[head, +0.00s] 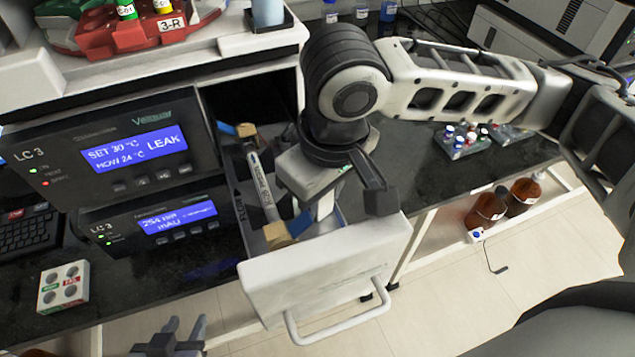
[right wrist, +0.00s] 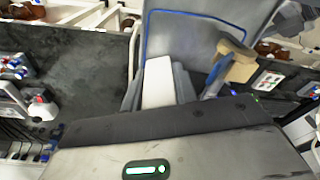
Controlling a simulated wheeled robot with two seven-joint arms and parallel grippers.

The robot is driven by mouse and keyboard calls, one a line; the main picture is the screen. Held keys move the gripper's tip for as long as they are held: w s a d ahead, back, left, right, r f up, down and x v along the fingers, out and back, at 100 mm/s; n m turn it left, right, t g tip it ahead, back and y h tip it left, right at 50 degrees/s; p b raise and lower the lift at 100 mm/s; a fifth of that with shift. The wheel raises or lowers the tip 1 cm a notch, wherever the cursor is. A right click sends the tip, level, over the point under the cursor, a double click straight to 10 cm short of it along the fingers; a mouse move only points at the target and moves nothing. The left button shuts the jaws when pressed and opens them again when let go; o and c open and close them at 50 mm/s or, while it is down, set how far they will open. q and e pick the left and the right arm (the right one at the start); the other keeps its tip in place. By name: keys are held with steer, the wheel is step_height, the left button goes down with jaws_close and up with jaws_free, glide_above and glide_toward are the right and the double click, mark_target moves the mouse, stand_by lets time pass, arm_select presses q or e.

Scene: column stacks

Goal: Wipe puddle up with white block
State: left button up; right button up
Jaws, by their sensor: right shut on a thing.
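My right gripper (head: 345,195) is inside the open drawer of the LC 3 unit (head: 325,275), beside the column (head: 262,185). It is shut on a white block; part of the block shows below the gripper (head: 325,203). In the right wrist view the white block (right wrist: 158,82) stands between the two fingers. Whether the block touches the drawer floor is not clear. I cannot make out a puddle; the gripper and block hide part of the drawer floor. My left gripper (head: 185,335) is open and empty at the bottom, in front of the bench.
The column has gold-coloured end fittings and blue ends. The upper display (head: 135,148) reads LEAK. A white vial block (head: 63,287) and a keyboard (head: 30,230) are on the left. Vial trays (head: 468,140) stand on the bench to the right. Brown bottles (head: 487,210) are below.

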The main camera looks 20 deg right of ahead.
steer(key=shift+s+f, duration=0.1)
steer(key=shift+s, duration=0.35)
steer(key=shift+w, duration=2.2)
steer(key=shift+s, duration=2.2)
steer(key=shift+w, duration=2.25)
step_height(320, 180, up, 9)
